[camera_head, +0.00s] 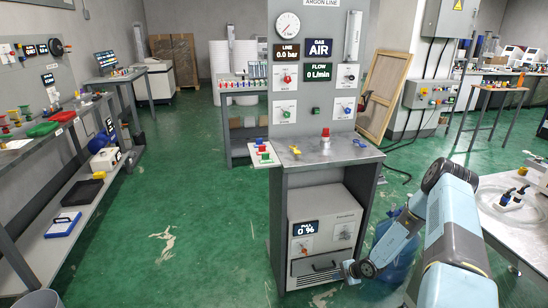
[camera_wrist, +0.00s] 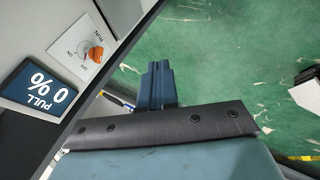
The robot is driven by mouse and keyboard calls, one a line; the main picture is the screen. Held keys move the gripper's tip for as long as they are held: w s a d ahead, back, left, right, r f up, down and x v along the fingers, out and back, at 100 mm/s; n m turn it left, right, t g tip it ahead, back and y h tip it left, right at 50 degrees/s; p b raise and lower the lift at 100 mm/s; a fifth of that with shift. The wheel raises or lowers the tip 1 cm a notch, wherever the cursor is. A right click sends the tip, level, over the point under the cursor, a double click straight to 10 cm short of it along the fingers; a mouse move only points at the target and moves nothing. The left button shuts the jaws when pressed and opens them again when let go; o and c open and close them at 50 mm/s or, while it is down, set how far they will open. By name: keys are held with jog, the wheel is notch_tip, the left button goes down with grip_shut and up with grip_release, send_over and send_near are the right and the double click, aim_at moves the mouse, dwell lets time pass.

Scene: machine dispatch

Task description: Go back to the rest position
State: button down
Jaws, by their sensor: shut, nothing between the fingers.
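My gripper (camera_wrist: 159,72) is shut and empty in the wrist view, its two fingers together over the green floor. In the head view my arm reaches down from the right, and its end (camera_head: 350,270) is low at the right front of the machine (camera_head: 324,218) under the bench. I cannot tell in that view whether it touches the machine. The machine's display (camera_head: 304,229) reads PULL 0 %; the display also shows in the wrist view (camera_wrist: 36,86), left of my fingers. An orange knob (camera_wrist: 95,54) sits on a white plate marked RUN beside it.
The bench (camera_head: 335,150) above the machine carries a gauge panel (camera_head: 318,75) reading AIR, 0.0 bar and 0 L/min. A blue round container (camera_head: 392,245) stands behind my arm. A grey table (camera_head: 510,215) is at the right. Green floor (camera_head: 205,200) is open at the left.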

jog(key=w+a+r+n+y, duration=0.1)
jog(key=w+r+n, duration=0.35)
jog(key=r, duration=0.75)
jog(key=w+a+r+n, duration=0.1)
jog(key=w+r+n, duration=0.1)
jog(key=r+n, duration=0.85)
jog(key=s+a+r+n, duration=0.25)
jog(key=r+n, duration=0.35)
jog(key=r, duration=0.7)
jog(key=s+a+r+n, duration=0.2)
jog(key=s+r+n, duration=0.3)
jog(key=r, duration=0.9)
jog(key=s+a+r+n+g+h, duration=0.1)
jog(key=s+a+r+n+h, duration=0.2)
jog(key=s+r+n, duration=1.2)
jog(key=s+d+r+n+t+h, duration=0.1)
jog(key=s+r+n, duration=0.3)
jog(key=s, duration=0.5)
jog(key=s+d+r+n+h, duration=0.2)
jog(key=s+d+r+n, duration=0.2)
jog(key=s, duration=0.6)
jog(key=shift+s+d+n+t+h, duration=0.25)
jog(key=shift+n+t+h, duration=0.15)
jog(key=shift+n, duration=0.2)
